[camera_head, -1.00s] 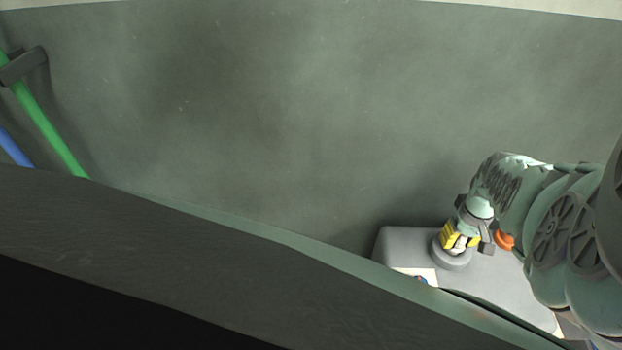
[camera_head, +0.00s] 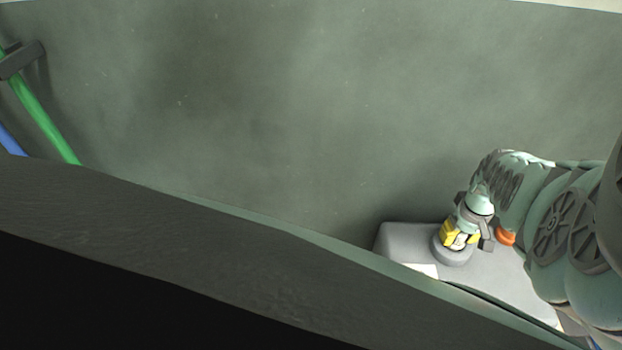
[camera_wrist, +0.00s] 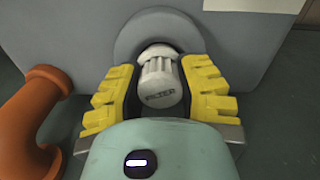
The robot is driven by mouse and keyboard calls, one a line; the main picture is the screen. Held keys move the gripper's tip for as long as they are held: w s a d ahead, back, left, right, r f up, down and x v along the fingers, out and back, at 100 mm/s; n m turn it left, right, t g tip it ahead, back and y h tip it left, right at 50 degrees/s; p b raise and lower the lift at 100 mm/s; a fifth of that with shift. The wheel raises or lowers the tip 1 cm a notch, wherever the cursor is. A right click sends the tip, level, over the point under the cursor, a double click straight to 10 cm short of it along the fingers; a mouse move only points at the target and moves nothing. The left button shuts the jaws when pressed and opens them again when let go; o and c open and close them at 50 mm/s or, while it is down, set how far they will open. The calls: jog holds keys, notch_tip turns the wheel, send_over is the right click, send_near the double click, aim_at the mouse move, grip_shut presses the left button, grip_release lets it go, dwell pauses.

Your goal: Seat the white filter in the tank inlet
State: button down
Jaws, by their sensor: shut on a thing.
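The white filter (camera_wrist: 161,85) is a short ribbed cylinder lettered "FILTER" in the wrist view. My gripper (camera_wrist: 160,84) has its yellow fingers shut on it from both sides. The far end of the filter is at the round grey tank inlet (camera_wrist: 128,42), inside its ring as seen from the wrist. I cannot tell how deep it sits. In the head view my gripper (camera_head: 459,236) is over the inlet ring (camera_head: 453,258) on top of the grey tank (camera_head: 398,240), and the filter (camera_head: 458,241) shows as a small pale patch between the fingers.
An orange pipe (camera_wrist: 30,115) curves beside the tank at the left of the wrist view. A white label (camera_wrist: 252,5) is on the tank's far side. A dark ledge (camera_head: 150,240) crosses the front of the head view. Green (camera_head: 45,120) and blue (camera_head: 10,140) pipes are at far left.

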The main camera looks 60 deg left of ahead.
aim_at(460, 233)
jog(key=shift+f, duration=0.3)
jog(key=c, duration=1)
grip_release()
jog(key=shift+o, duration=0.2)
notch_tip(460, 233, up, 11)
jog(key=p, duration=1)
